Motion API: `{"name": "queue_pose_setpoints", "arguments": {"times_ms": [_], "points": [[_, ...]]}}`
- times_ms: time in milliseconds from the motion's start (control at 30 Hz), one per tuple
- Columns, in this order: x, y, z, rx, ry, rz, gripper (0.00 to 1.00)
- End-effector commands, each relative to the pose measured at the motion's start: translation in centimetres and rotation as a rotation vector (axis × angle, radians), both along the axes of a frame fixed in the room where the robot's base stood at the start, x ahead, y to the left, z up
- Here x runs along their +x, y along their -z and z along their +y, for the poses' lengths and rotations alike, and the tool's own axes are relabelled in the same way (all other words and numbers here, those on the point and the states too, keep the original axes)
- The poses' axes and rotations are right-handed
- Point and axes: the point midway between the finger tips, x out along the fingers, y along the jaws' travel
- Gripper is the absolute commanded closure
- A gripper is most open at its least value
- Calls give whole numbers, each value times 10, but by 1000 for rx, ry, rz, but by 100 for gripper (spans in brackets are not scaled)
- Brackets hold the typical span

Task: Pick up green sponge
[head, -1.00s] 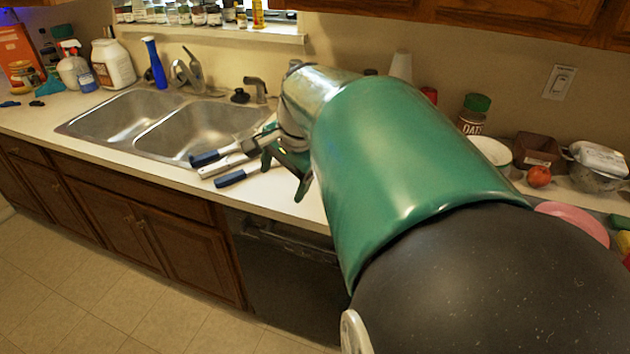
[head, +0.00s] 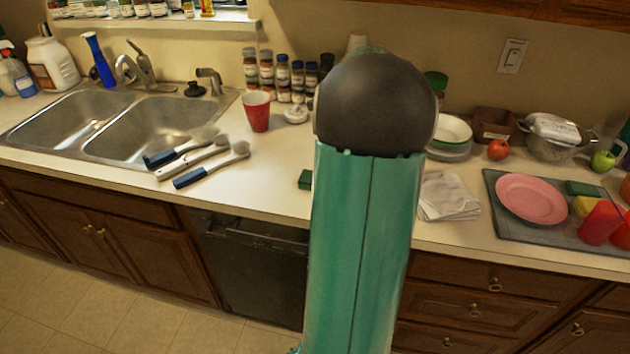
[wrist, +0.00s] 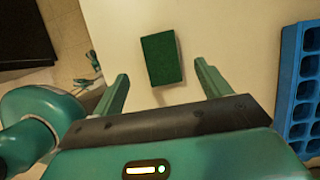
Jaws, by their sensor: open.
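A dark green sponge (wrist: 160,48) lies on the pale counter in the wrist view. In the head view a small part of a green block (head: 305,179), seemingly this sponge, shows at the left edge of my arm. The arm hides the rest. My gripper (wrist: 162,70) is open and empty in the wrist view, with one finger on each side of the sponge in the picture. How far the fingertips are above it I cannot tell. My gripper is hidden behind my arm in the head view. Another green sponge (head: 584,188) lies on the grey mat at the right.
A blue compartment tray (wrist: 302,85) lies right of the sponge in the wrist view. A folded cloth (head: 449,196) and a pink plate (head: 531,198) are at right.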

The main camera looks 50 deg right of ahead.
Motion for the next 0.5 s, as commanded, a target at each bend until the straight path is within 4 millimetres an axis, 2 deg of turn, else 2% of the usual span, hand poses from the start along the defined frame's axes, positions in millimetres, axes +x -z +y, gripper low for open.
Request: {"name": "queue_pose_setpoints", "arguments": {"times_ms": [233,500], "points": [[6,21,1,2,-1,1,24],[14,58,3,2,-1,1,24]]}}
